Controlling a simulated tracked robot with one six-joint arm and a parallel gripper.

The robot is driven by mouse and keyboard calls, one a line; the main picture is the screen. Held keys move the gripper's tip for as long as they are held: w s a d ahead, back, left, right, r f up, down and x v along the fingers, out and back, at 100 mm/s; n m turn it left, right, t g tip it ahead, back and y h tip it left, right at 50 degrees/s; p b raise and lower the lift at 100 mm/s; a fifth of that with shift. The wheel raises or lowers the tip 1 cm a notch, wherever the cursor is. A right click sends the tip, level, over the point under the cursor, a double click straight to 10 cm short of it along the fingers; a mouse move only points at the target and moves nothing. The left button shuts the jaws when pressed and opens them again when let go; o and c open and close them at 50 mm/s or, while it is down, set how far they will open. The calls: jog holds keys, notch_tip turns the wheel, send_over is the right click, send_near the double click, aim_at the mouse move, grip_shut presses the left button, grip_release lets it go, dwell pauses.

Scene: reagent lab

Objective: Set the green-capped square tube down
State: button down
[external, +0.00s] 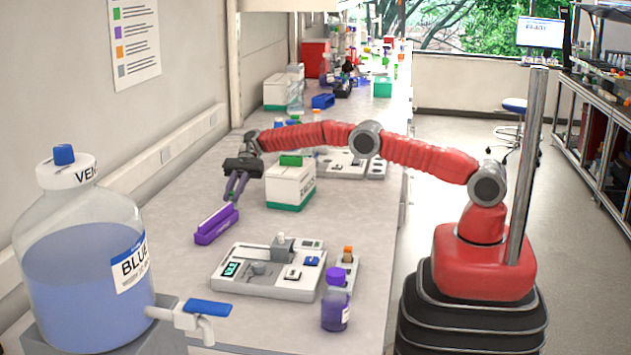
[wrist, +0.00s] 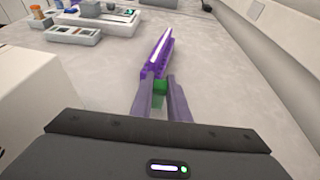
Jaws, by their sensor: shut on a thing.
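My gripper (external: 234,195) points down over the left part of the bench. In the wrist view its two purple-grey fingers (wrist: 159,100) are closed on the green-capped square tube, whose green cap (wrist: 159,87) shows between them. I cannot tell whether the tube touches the rack.
A white box with green trim (external: 290,187) stands right of my gripper. A grey device with buttons (external: 265,272) and a purple-capped bottle (external: 336,300) stand nearer the camera. A large blue-filled bottle (external: 80,255) is at front left. Bare bench lies around the rack.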

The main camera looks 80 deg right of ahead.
jog(key=shift+f, duration=0.5)
dwell(0.4)
jog(key=c, duration=1.6)
grip_release()
jog(key=shift+v, duration=3.55)
jog(key=shift+d, duration=0.15)
jog(key=shift+r, duration=0.1)
